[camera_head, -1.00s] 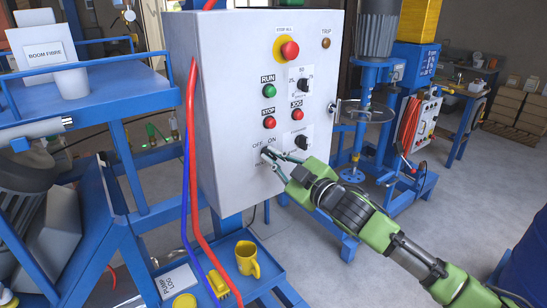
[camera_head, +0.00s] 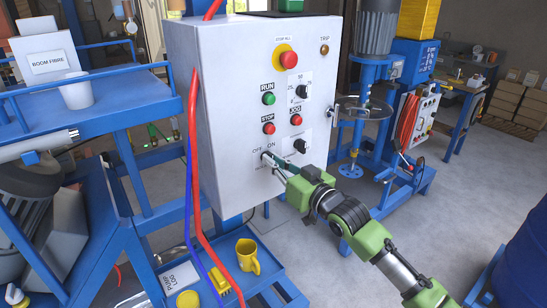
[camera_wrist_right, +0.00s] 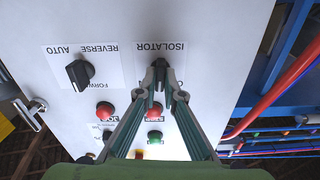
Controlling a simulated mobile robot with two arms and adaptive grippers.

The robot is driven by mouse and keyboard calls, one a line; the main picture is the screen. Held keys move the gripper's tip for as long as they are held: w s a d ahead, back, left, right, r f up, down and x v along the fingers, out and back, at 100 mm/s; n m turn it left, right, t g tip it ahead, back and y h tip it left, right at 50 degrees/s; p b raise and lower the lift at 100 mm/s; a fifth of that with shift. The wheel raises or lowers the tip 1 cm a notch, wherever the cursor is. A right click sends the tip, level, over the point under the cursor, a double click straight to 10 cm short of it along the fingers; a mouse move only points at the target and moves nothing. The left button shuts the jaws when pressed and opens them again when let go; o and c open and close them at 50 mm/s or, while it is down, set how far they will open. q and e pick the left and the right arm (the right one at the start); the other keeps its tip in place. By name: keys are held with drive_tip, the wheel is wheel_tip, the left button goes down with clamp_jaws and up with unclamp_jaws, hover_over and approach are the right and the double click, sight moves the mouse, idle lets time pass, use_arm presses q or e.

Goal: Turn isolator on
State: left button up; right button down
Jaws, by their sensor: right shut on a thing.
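The isolator switch shows in the right wrist view as a small dark knob (camera_wrist_right: 160,66) beside the printed word ISOLATOR, on the white control panel. In the head view its OFF and ON labels (camera_head: 264,146) are at the lower part of the panel's front, and the knob is largely hidden by my fingers. My right gripper (camera_head: 268,159) reaches it from the lower right, with its fingertips at the panel. The right wrist view shows the two fingers (camera_wrist_right: 161,88) closed around the knob, one on each side. My left gripper is not in view.
The control panel (camera_head: 225,185) also bears a red stop button (camera_head: 288,60), green run button (camera_head: 268,99), and dark selector knobs (camera_head: 301,145). Red and blue hoses (camera_head: 193,150) hang at its left.

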drive_tip(key=shift+w+f+m+p, duration=0.1)
drive_tip(key=shift+m+p, duration=0.35)
drive_tip(key=shift+m, duration=1.3)
drive_tip(key=shift+f+m+p, duration=0.1)
drive_tip(key=shift+m+p, duration=0.3)
drive_tip(key=shift+m, duration=1.35)
drive_tip(key=c, duration=2.2)
unclamp_jaws()
drive_tip(key=shift+d+r, duration=0.1)
drive_tip(key=shift+o, duration=0.2)
drive_tip(key=v, duration=1.2)
